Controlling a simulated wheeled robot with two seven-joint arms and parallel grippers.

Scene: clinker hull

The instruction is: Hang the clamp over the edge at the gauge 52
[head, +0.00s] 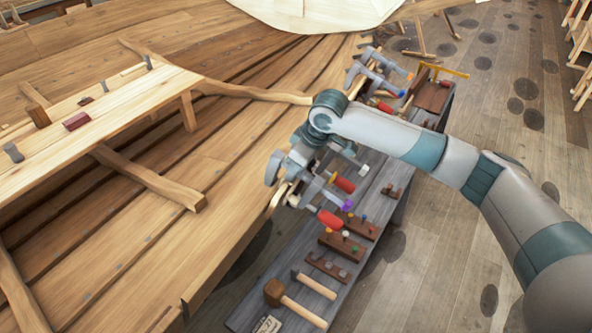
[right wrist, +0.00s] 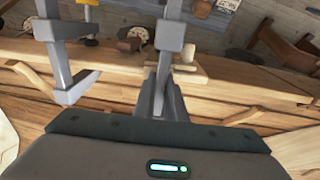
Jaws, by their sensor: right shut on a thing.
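My right gripper (head: 292,172) is at the hull's edge, beside the bench, and is shut on a grey metal clamp (head: 272,168). The arm partly hides the grip. In the right wrist view a grey clamp bar (right wrist: 168,45) rises in front of the gripper, and a second grey bar with a bent foot (right wrist: 72,92) stands to its left. The wooden hull edge (right wrist: 225,88) crosses behind them. I cannot read a gauge numbered 52. My left gripper is not in view.
A grey bench (head: 255,312) runs along the hull with more clamps (head: 372,72), dark wooden blocks (head: 342,246) and a mallet (head: 294,302). A plank staging (head: 95,125) stands on the left.

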